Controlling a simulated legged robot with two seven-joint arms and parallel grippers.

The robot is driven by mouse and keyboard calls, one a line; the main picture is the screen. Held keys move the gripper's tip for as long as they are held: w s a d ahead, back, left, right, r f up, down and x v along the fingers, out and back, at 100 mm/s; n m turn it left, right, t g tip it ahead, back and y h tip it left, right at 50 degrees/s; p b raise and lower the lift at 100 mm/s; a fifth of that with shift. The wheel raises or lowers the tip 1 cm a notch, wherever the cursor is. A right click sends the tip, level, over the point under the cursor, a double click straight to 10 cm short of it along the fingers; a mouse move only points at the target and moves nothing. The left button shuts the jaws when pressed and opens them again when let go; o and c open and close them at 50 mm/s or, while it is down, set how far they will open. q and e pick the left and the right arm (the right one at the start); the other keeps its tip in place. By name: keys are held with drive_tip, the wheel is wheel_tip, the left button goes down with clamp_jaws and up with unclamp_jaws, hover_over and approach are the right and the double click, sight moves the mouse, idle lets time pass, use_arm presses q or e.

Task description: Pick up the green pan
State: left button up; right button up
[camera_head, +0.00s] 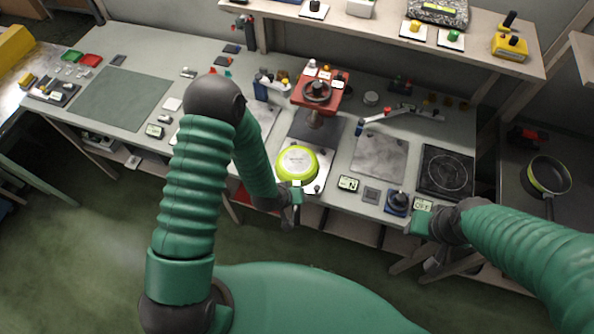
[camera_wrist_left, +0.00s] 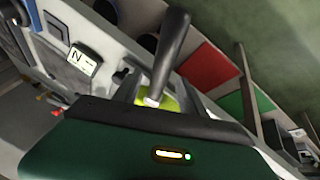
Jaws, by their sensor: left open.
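A lime-green pan (camera_head: 297,162) lies bottom up at the front edge of the workbench, with a pale round base. Its handle points toward the front, where my left gripper (camera_head: 291,215) hangs. In the left wrist view, a dark grey handle (camera_wrist_left: 172,48) rises between the fingers of my left gripper (camera_wrist_left: 156,92), with a bit of lime-green pan (camera_wrist_left: 168,103) behind. The left gripper is open; contact with the handle cannot be told. My right gripper (camera_head: 432,262) is by the bench's front edge at the right, small and unclear.
A second pan (camera_head: 548,176), dark inside with a green band, stands on the right-hand surface. A red press with a handwheel (camera_head: 316,92) stands behind the green pan. A black hob plate (camera_head: 446,172) lies at the right. A grey-green mat (camera_head: 122,98) is clear at the left.

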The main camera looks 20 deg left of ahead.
use_arm(q)
drive_tip(key=shift+a+f, duration=0.2)
drive_tip(key=shift+a, duration=0.05)
drive_tip(key=shift+d, duration=0.45)
drive_tip(key=shift+d+f+b, duration=0.15)
drive_tip(key=shift+d+b, duration=0.05)
drive_tip(key=shift+b, duration=0.1)
drive_tip(key=shift+a, duration=0.4)
drive_tip(key=shift+c, duration=1)
drive_tip(key=shift+d, duration=0.3)
clamp_jaws()
drive_tip(key=shift+a, duration=0.15)
